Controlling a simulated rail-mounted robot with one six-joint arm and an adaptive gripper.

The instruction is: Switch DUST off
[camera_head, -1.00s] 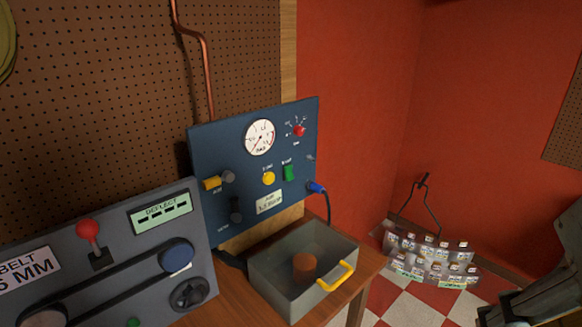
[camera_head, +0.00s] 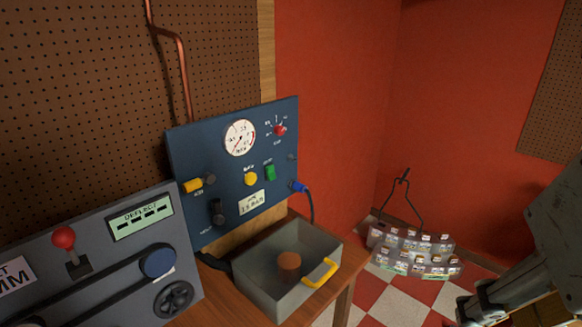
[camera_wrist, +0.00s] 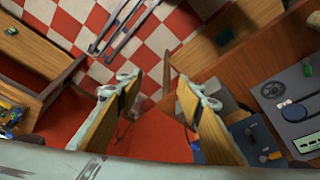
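No label reading DUST is legible in any view. A grey stepped panel (camera_head: 413,252) with rows of small labelled pieces, too small to read, is low at the right in the head view. A blue panel (camera_head: 212,205) with a gauge, a red knob (camera_head: 280,130), a yellow button (camera_head: 251,179) and a green switch (camera_head: 270,172) stands on the bench. Its small labels are unreadable. My gripper (camera_wrist: 158,92) is open and empty in the wrist view, its two fingers well apart above the floor. In the head view only part of my arm shows, at the lower right.
A metal tray (camera_head: 262,295) with a yellow handle (camera_head: 320,273) holds a brown cylinder (camera_head: 289,265) before the blue panel. A grey belt machine (camera_head: 110,262) with a red-knobbed lever (camera_head: 64,239) stands at left. Checkered floor (camera_head: 392,305) is open right of the bench.

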